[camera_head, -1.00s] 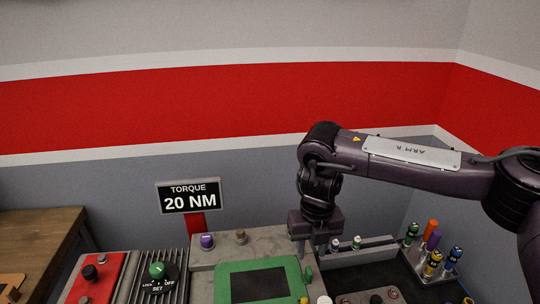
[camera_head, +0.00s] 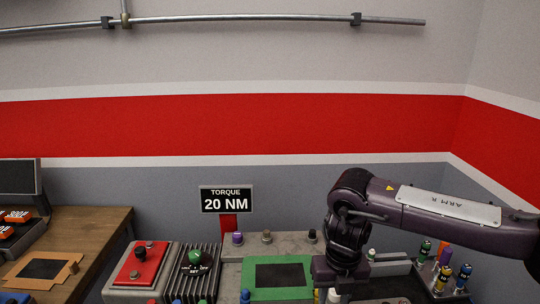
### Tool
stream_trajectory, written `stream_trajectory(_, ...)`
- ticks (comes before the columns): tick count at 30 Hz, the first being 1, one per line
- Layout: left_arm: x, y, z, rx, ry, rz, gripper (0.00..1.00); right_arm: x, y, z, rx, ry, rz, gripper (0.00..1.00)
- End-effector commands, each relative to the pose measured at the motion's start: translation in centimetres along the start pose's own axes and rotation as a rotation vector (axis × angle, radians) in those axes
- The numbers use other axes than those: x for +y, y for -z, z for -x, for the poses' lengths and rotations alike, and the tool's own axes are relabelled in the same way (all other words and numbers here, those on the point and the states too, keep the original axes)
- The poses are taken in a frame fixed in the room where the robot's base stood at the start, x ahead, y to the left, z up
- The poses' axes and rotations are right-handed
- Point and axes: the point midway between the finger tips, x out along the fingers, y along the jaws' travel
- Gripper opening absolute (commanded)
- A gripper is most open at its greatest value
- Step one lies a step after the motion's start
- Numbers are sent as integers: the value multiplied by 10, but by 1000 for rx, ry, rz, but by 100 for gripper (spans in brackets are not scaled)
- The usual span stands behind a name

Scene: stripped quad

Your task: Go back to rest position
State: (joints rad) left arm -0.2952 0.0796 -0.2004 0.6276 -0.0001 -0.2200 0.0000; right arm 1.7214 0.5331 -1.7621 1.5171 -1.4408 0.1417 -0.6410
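My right arm comes in from the right, with its wrist bent down over the right part of the workbench. My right gripper (camera_head: 334,292) points down at the bottom edge, beside the green-framed panel (camera_head: 278,276). Its fingers are small and partly cut off, so I cannot see whether they are apart or hold something. My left gripper and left arm are out of the picture.
A torque sign reading 20 NM (camera_head: 226,199) stands behind the bench. A red switch box (camera_head: 136,265) and a green knob (camera_head: 195,257) are left of the panel. A rack of coloured tools (camera_head: 445,275) is at right. A wooden table (camera_head: 90,230) is at far left.

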Motion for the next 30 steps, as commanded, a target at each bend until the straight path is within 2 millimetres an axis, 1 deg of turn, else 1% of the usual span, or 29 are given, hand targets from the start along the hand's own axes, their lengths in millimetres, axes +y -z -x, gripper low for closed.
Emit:
stream_trajectory(1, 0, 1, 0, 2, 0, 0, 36, 7, 2, -6, -1, -12, 9, 36)
stream_trajectory(5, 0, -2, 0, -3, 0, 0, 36, 27, 6, -17, -15, -46, 28, 36)
stream_trajectory(8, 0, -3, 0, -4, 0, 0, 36, 46, 12, -28, -26, -81, 44, 36)
stream_trajectory(11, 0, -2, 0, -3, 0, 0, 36, 72, 19, -40, -42, -133, 58, 36)
stream_trajectory(14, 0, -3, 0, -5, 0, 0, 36, 103, 29, -52, -61, -202, 67, 36)
stream_trajectory(15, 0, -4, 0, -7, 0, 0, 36, 118, 34, -55, -69, -236, 67, 36)
stream_trajectory(17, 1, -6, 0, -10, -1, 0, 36, 141, 43, -61, -82, -294, 61, 36)
stream_trajectory(20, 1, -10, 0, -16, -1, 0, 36, 188, 62, -64, -106, -420, 26, 36)
stream_trajectory(21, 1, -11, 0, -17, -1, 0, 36, 208, 70, -63, -116, -483, -3, 36)
stream_trajectory(23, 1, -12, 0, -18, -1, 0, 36, 240, 83, -56, -130, -589, -68, 36)
stream_trajectory(24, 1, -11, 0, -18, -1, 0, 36, 257, 88, -48, -139, -660, -125, 36)
stream_trajectory(25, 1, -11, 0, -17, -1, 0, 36, 269, 92, -41, -144, -711, -173, 36)
stream_trajectory(27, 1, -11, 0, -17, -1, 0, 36, 289, 97, -24, -150, -823, -305, 36)
stream_trajectory(29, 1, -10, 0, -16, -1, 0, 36, 298, 98, -8, -149, -910, -436, 36)
stream_trajectory(30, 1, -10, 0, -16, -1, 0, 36, 300, 96, 2, -148, -961, -534, 36)
